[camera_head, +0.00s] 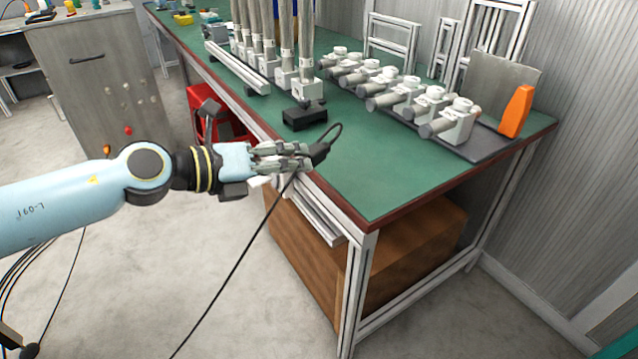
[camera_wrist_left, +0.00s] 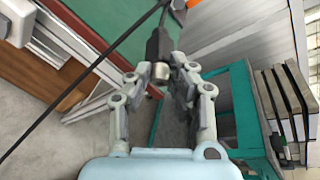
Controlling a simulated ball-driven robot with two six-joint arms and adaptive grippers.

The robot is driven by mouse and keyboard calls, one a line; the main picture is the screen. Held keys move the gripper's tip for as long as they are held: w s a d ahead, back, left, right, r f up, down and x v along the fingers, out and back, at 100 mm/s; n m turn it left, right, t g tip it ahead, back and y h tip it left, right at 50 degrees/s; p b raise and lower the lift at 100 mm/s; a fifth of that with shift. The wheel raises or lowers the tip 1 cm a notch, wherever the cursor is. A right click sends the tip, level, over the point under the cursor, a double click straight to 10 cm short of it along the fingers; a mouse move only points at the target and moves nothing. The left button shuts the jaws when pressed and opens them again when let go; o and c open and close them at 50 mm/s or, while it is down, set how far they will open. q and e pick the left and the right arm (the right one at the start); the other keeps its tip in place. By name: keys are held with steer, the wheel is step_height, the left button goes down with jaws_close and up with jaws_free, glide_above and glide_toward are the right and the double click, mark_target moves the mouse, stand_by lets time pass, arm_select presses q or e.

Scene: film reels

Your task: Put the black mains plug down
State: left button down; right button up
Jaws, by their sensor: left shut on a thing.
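The black mains plug (camera_head: 320,152) is between the fingertips of my left gripper (camera_head: 308,156), at the long near edge of the green-topped bench (camera_head: 385,178). A black cable (camera_head: 242,258) loops at the plug and hangs down across the front of the bench towards the floor. In the left wrist view the plug (camera_wrist_left: 158,45) shows a black body and a paler metal-looking end between the fingers of the left gripper (camera_wrist_left: 160,72). I cannot tell whether the plug touches the bench. My right gripper is in neither view.
A black block (camera_head: 304,118) stands on the bench just beyond the gripper. Grey-white valve-like units (camera_head: 452,122) line the far side, with an orange object (camera_head: 516,112) at the right. The green top nearest the right corner is clear. A brown box (camera_head: 415,240) sits underneath.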

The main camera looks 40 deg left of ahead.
mark_target(315, 165)
arm_select(q)
steer(key=w+f, duration=0.1)
steer(key=w, duration=0.1)
steer(key=w+f+b, duration=0.1)
steer(key=w+f, duration=0.1)
steer(key=w, duration=0.1)
steer(key=shift+w+d+f+b, duration=0.3)
steer(key=shift+d+b, duration=0.1)
step_height(315, 165, down, 4)
steer(key=b, duration=0.3)
steer(key=c, duration=1.2)
jaws_free()
steer(key=shift+f, duration=0.1)
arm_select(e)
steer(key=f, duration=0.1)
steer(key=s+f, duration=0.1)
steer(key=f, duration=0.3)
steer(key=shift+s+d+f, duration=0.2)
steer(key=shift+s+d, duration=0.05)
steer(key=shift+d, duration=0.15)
